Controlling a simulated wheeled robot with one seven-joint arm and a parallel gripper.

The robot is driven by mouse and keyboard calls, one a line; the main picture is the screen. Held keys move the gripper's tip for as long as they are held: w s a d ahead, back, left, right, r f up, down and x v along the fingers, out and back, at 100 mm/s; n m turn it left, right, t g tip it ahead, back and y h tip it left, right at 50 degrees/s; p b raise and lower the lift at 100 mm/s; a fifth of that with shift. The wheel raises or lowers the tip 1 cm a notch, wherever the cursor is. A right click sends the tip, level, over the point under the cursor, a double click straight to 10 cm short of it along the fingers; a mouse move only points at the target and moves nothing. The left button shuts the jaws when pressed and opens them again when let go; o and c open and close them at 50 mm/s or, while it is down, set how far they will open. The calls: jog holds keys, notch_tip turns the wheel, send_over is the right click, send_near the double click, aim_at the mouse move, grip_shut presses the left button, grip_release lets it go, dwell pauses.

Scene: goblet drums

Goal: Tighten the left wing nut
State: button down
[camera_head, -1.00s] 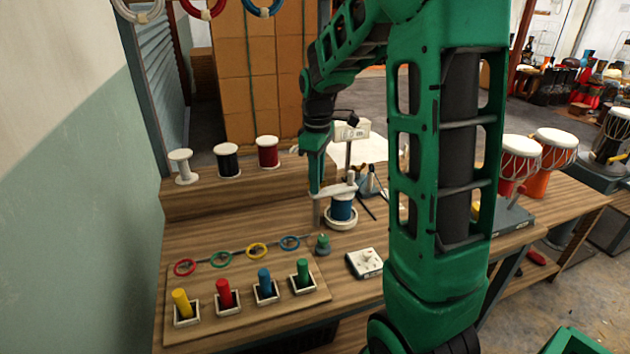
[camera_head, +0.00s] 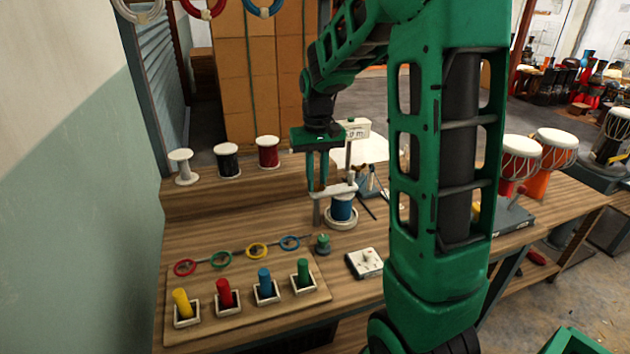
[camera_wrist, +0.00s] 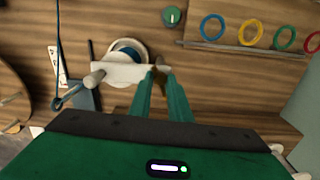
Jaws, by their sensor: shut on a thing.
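A white crossbar (camera_head: 340,189) lies over a blue spool (camera_head: 341,208) in a white round base on the bench. My gripper (camera_head: 317,188) points down at the bar's left end, its fingers close together. In the wrist view the bar (camera_wrist: 122,73) and spool (camera_wrist: 124,50) appear turned around. There my gripper (camera_wrist: 160,77) is shut on a small brownish piece, the left wing nut (camera_wrist: 160,73), at the bar's end. The fingers hide most of the nut. A pale rod end (camera_wrist: 94,79) sticks up at the bar's other end.
A pale post with a white readout box (camera_head: 356,128) stands close behind the spool. A green knob (camera_head: 322,244) and a white switch box (camera_head: 365,262) are in front. A peg board (camera_head: 250,310) with coloured rings lies front left. Spools stand on the back shelf (camera_head: 235,195).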

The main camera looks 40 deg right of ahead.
jog(key=m, duration=0.7)
jog(key=shift+w+r, duration=0.1)
jog(key=shift+w, duration=0.1)
jog(key=m, duration=0.6)
jog(key=shift+m, duration=0.4)
jog(key=m, duration=1.1)
jog(key=shift+m, duration=0.3)
jog(key=c, duration=1.6)
grip_release()
jog(key=shift+s, duration=0.1)
jog(key=shift+c, duration=0.2)
